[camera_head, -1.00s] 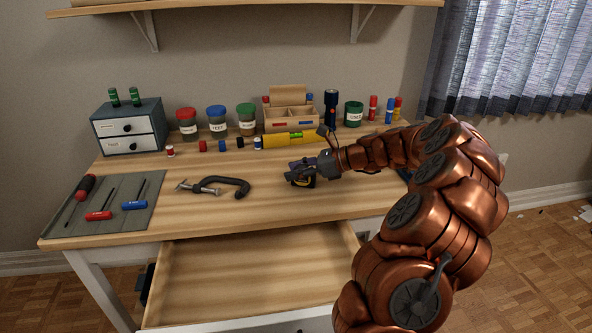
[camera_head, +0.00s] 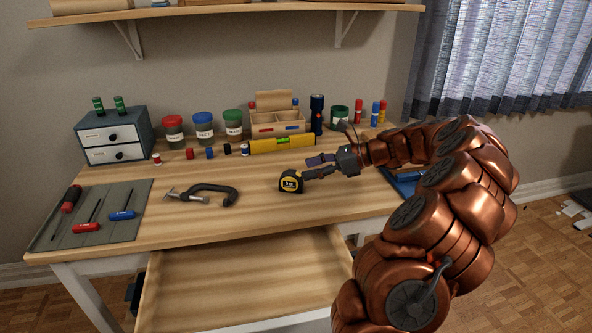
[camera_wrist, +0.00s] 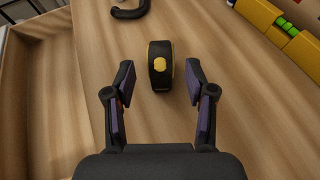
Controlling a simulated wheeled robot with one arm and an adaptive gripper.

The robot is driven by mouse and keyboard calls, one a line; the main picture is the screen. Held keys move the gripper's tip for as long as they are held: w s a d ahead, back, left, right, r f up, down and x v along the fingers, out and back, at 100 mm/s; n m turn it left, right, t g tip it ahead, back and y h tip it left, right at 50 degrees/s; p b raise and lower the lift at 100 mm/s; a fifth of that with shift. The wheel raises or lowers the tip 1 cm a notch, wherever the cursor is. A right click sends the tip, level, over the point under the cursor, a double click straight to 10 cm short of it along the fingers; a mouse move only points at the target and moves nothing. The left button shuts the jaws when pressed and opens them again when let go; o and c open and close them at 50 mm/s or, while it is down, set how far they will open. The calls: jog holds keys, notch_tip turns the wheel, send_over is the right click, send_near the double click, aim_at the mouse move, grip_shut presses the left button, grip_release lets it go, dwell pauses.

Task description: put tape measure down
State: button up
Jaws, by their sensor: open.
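The black and yellow tape measure (camera_head: 291,182) stands on the wooden desktop, right of the clamp and behind the open drawer. My gripper (camera_head: 312,167) is open just to its right, its fingers pointing left toward it. In the wrist view the tape measure (camera_wrist: 160,66) lies ahead of and roughly between the lines of the two spread fingers (camera_wrist: 160,88). No finger appears to touch it, and bare wood shows on both sides of it.
A black C-clamp (camera_head: 205,194) lies to the left, and a yellow level (camera_head: 283,144) lies behind. A grey mat (camera_head: 112,228) with screwdrivers is at the far left. The open drawer (camera_head: 245,280) looks empty. Jars, a caddy and a flashlight (camera_head: 317,114) line the back.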

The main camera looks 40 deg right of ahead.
jog(key=shift+v, duration=1.65)
jog(key=shift+a, duration=0.1)
jog(key=s+a+n+g, duration=0.3)
jog(key=a+n+g, duration=0.55)
jog(key=a, duration=1.45)
jog(key=s+a+f+n+g+h, duration=0.1)
jog(key=s+a+n+h, duration=0.1)
jog(key=s+a+n, duration=0.1)
jog(key=s+a+f+n+g+h, duration=0.1)
jog(key=s+a+n, duration=0.3)
jog(key=s, duration=0.4)
jog(key=s+a+f+n+g+h, duration=0.1)
jog(key=s+a+f+n+h, duration=0.1)
jog(key=s+n, duration=0.3)
jog(key=shift+s+a+f+n+h, duration=0.15)
jog(key=shift+a+f+n, duration=0.05)
jog(key=shift+a, duration=0.2)
jog(key=shift+s+a+f+n+h, duration=0.15)
jog(key=shift+a, duration=0.3)
jog(key=s+d+f+n+h, duration=0.3)
jog(key=s+n+h, duration=0.1)
jog(key=s, duration=0.6)
jog(key=shift+d+n+g, duration=0.3)
jog(key=shift+n+g, duration=0.05)
jog(key=shift+n, duration=0.55)
